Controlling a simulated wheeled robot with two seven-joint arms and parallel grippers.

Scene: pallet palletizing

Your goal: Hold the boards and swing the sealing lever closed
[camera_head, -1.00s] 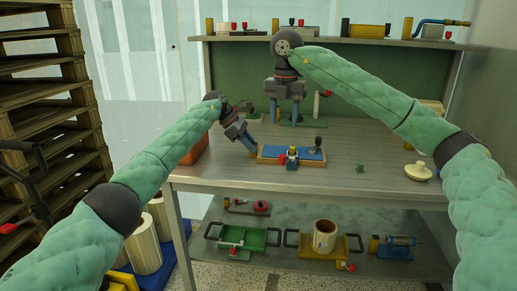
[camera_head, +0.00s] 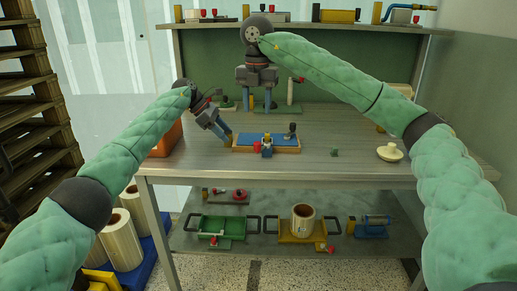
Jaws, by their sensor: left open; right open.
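A low tray with a wooden rim (camera_head: 288,150) and a flat blue panel (camera_head: 250,138) lies on the workbench. A small red, yellow and blue fitting (camera_head: 266,149) sits at its front edge. A dark upright knob or handle (camera_head: 291,130) stands at its right end; I cannot tell whether it is the sealing lever. My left gripper (camera_head: 226,139) is open, tilted down at the tray's left end; contact is unclear. My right gripper (camera_head: 257,107) is open, pointing down behind the tray, apart from it. Separate boards are too small to make out.
A cream lidded object (camera_head: 390,152) and a small green piece (camera_head: 334,153) lie to the right. An orange bin (camera_head: 166,139) is at the bench's left end.

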